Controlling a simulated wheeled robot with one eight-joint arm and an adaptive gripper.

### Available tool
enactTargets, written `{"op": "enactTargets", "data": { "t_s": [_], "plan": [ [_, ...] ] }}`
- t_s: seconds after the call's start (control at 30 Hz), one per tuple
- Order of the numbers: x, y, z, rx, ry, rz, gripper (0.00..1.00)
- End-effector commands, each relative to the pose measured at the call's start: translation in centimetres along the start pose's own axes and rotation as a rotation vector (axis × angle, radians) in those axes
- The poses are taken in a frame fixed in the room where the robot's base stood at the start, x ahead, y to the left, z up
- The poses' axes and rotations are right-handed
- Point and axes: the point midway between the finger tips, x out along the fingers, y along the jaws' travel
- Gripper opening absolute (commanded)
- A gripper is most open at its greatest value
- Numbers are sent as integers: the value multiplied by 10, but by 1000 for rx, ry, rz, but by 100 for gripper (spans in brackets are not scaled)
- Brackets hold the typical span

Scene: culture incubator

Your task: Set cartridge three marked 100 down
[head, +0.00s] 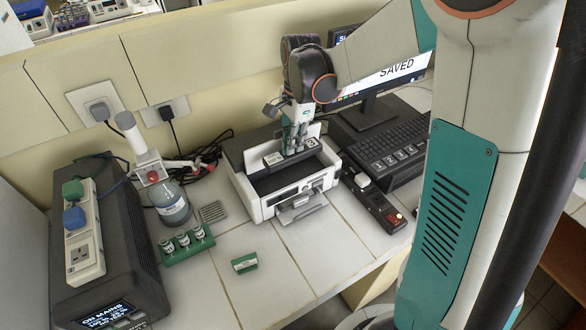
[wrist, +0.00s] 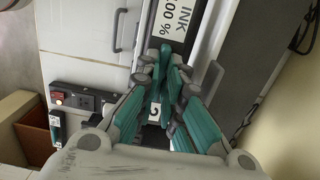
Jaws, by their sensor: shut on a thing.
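My gripper (head: 295,146) reaches down into the open top of the white and black printer (head: 258,207). Its teal fingers, also in the wrist view (wrist: 164,75), are closed together on a cartridge that the fingers largely hide. I cannot read its mark. White numbered labels show on either side of the fingers in the head view, a left label (head: 273,158) and a right label (head: 311,142). In the wrist view a white numbered label (wrist: 153,110) lies beside the fingers. I cannot tell whether the cartridge is seated or held above its place.
A label reading INK and 00 % (wrist: 170,18) shows in the wrist view. A green block (head: 244,262) and a green rack of small bottles (head: 187,243) stand on the tiles. A power strip (head: 382,210) and keyboard (head: 400,145) lie to the right. The front tiles are mostly clear.

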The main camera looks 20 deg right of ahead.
Motion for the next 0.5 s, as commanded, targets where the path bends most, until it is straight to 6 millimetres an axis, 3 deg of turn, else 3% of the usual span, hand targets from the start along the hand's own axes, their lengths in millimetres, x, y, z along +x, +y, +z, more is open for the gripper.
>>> {"op": "enactTargets", "data": {
  "t_s": [0.03, 0.2, 0.5],
  "plan": [
    [15, 0, -1, 0, 0, 0, 0],
    [43, 0, -3, -1, 0, 0, 0],
    [65, 0, -5, -1, 0, 0, 0]
  ]
}}
